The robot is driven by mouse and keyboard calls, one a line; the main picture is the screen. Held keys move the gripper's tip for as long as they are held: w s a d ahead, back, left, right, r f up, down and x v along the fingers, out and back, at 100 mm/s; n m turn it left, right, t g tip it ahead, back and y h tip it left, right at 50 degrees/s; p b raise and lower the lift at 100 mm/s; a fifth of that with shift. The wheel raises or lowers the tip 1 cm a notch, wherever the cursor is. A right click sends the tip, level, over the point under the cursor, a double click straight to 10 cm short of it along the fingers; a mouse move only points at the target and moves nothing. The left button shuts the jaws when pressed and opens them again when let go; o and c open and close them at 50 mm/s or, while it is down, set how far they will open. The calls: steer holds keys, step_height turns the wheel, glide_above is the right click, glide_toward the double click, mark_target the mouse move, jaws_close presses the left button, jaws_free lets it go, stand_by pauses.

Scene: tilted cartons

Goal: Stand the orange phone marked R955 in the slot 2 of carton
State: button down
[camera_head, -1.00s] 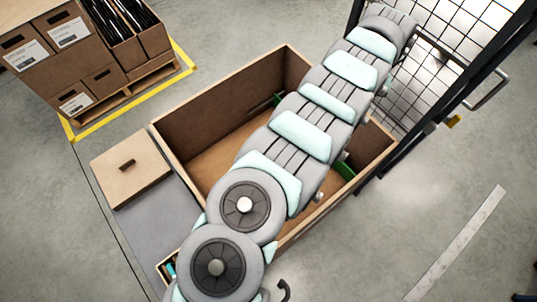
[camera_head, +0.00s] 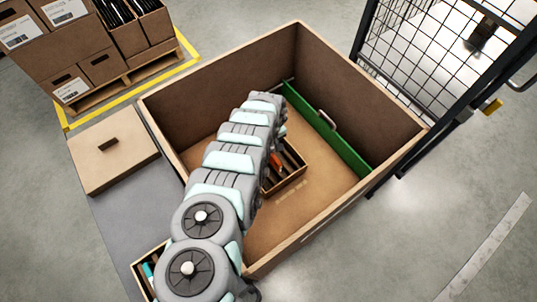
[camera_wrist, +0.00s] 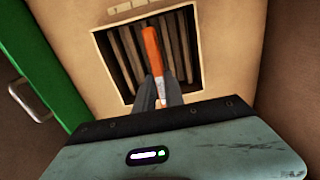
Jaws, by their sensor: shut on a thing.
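The orange phone (camera_wrist: 152,55) is seen edge-on in the wrist view, with a pale label near its lower end. My gripper (camera_wrist: 165,88) is shut on it. The phone is at the opening of the slotted carton (camera_wrist: 98,60), which has several dark upright dividers. I cannot tell how deep it is or which slot it lines up with. In the head view a bit of the orange phone (camera_head: 275,160) shows beside my arm, over the small carton (camera_head: 285,186) inside the big brown box. My arm hides much of that carton and my gripper there. The R955 mark is not legible.
The big box's walls (camera_head: 213,85) surround my arm. A green panel with a handle (camera_head: 325,130) stands along its far right side. A lidded box (camera_head: 113,148) and an open box of items (camera_head: 147,270) lie outside, at left. A wire cage (camera_head: 425,55) stands behind right.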

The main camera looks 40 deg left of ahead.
mark_target(269, 160)
steer(key=shift+s+f, duration=0.25)
steer(key=shift+f, duration=0.25)
step_height(269, 160, down, 6)
steer(key=b, duration=0.6)
steer(key=shift+r, duration=0.2)
steer(key=shift+f+b, duration=0.5)
steer(key=shift+f, duration=0.35)
steer(key=shift+f+b, duration=0.95)
steer(key=shift+f, duration=0.35)
steer(key=shift+f, duration=0.3)
steer(key=c, duration=1.3)
jaws_free()
steer(key=shift+c, duration=0.2)
steer(key=shift+r, duration=0.15)
